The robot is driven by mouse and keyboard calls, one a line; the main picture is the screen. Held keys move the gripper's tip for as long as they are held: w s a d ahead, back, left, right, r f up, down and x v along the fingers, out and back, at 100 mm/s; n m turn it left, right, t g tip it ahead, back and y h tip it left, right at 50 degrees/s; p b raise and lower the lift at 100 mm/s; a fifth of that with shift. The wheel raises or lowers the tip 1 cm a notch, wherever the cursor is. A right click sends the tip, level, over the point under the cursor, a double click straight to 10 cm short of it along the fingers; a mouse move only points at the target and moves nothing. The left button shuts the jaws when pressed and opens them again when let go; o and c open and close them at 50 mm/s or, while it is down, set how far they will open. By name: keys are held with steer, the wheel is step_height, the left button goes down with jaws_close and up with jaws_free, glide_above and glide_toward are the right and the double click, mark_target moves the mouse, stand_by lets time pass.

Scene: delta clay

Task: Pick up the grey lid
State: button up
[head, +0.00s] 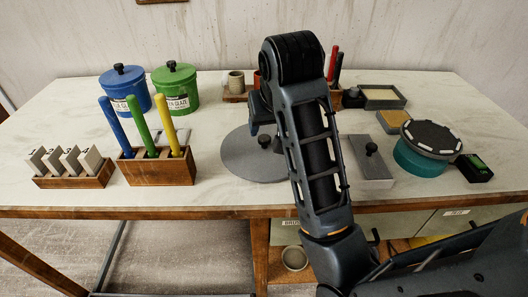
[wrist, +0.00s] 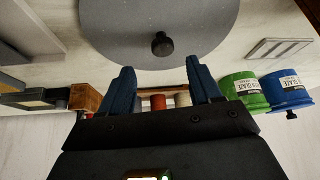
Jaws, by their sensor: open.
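The grey lid (head: 245,165) is a large flat round disc with a black knob (head: 264,141) at its middle. It lies on the table, partly hidden by my arm in the head view. In the wrist view the lid (wrist: 115,22) fills the top, and its knob (wrist: 162,44) sits just past the fingertips, roughly centred between them. My gripper (wrist: 160,70) is open and empty, with two blue fingers apart. In the head view my gripper (head: 257,122) is above the lid's far part, mostly hidden behind my arm.
A wooden block with coloured sticks (head: 158,168) stands left of the lid. A grey slab with a black knob (head: 372,162) and a teal round container (head: 420,160) lie right. Blue (head: 125,93) and green (head: 176,92) buckets stand at the back left.

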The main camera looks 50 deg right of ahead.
mark_target(264, 138)
steer(key=shift+a+b+x, duration=0.2)
steer(key=shift+b+x, duration=0.9)
steer(key=shift+x, duration=0.25)
steer(key=shift+a+b+x, duration=0.15)
steer(key=shift+b+x, duration=0.95)
steer(key=shift+x, duration=0.3)
steer(key=shift+c, duration=0.4)
jaws_close()
